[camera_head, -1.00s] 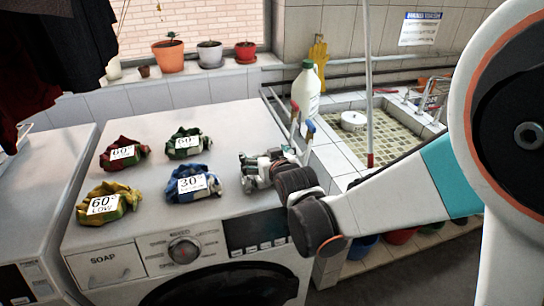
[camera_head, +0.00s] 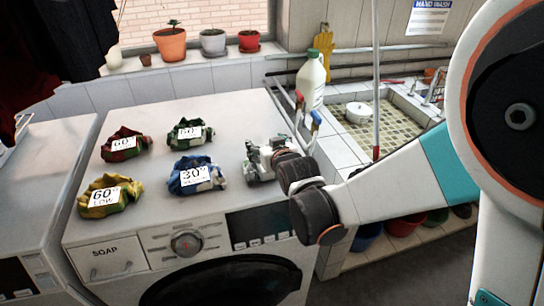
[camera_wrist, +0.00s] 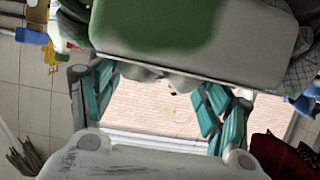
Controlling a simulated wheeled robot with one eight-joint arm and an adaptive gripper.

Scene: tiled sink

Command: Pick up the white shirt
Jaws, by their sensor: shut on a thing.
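The white shirt (camera_head: 254,172) is a small crumpled bundle at the right of the washing machine top, mostly hidden by my gripper. My gripper (camera_head: 262,157) reaches in from the right and is shut on it. In the wrist view the bundle fills the top, with a large green and pale label-like panel (camera_wrist: 195,35) and grey patterned cloth (camera_wrist: 300,75) at its side. The teal fingers of my gripper (camera_wrist: 160,92) stand on either side below it. Whether the shirt is clear of the machine top cannot be told.
Red (camera_head: 125,145), green (camera_head: 190,132), blue (camera_head: 196,177) and yellow (camera_head: 110,196) labelled bundles lie left on the washing machine (camera_head: 220,225). A white bottle (camera_head: 311,82) and tiled sink (camera_head: 385,130) are at the right. Potted plants line the sill.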

